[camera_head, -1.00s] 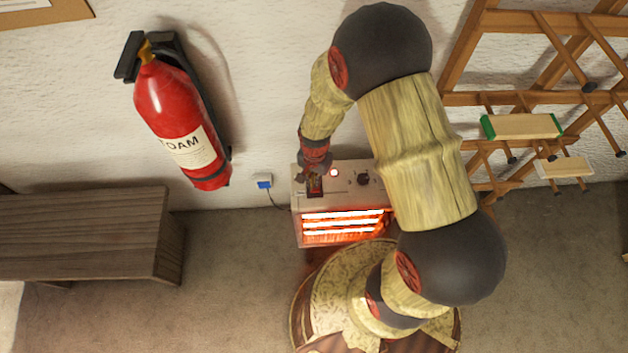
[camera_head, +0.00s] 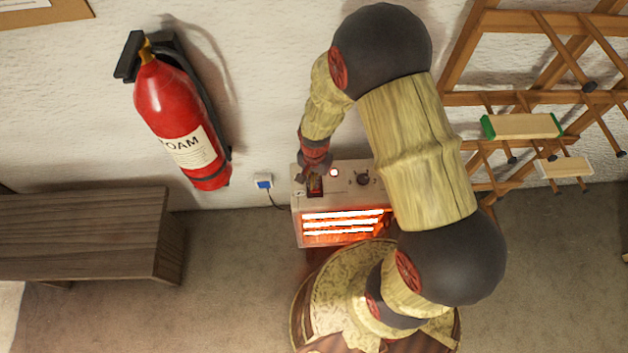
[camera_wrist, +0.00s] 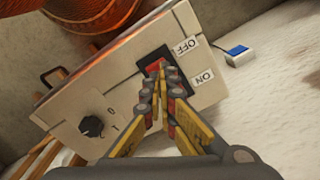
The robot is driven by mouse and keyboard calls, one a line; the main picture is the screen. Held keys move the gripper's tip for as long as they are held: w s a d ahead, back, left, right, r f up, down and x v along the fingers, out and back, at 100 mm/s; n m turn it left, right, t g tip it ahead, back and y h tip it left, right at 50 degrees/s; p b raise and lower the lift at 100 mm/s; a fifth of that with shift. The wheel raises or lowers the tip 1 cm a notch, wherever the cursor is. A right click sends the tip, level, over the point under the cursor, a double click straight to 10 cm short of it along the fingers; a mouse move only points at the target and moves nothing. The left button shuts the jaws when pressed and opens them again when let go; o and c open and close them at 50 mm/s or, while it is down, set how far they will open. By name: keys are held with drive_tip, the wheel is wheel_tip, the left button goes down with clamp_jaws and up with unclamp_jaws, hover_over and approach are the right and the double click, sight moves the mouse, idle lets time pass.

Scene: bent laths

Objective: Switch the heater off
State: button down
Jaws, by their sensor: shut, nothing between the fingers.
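The heater (camera_head: 297,228) stands on the floor against the wall, its bars glowing orange and white. A small lamp (camera_head: 334,172) on its top panel is lit. The dark rocker switch (camera_head: 316,186) sits at the left of that panel. In the wrist view the red rocker (camera_wrist: 153,66) lies in a black frame beside the OFF label (camera_wrist: 186,45) and ON label (camera_wrist: 203,78). My gripper (camera_wrist: 162,72) is shut and empty, its fingertips at the rocker and hiding part of it. Whether they touch it I cannot tell. In the head view my gripper (camera_head: 301,176) is small, beside the switch.
A dark knob (camera_head: 363,179) is on the same panel. A wall socket (camera_head: 263,182) with a blue plug and cord is left of the heater. A red fire extinguisher (camera_head: 180,122) hangs on the wall, above a wooden bench (camera_head: 85,232). A wooden rack (camera_head: 470,98) stands at right.

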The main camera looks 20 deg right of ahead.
drive_tip(key=shift+f+b, duration=0.65)
drive_tip(key=shift+f, duration=0.5)
idle(0.5)
drive_tip(key=shift+r, duration=0.1)
drive_tip(key=shift+r+p, duration=2.95)
drive_tip(key=shift+r, duration=0.5)
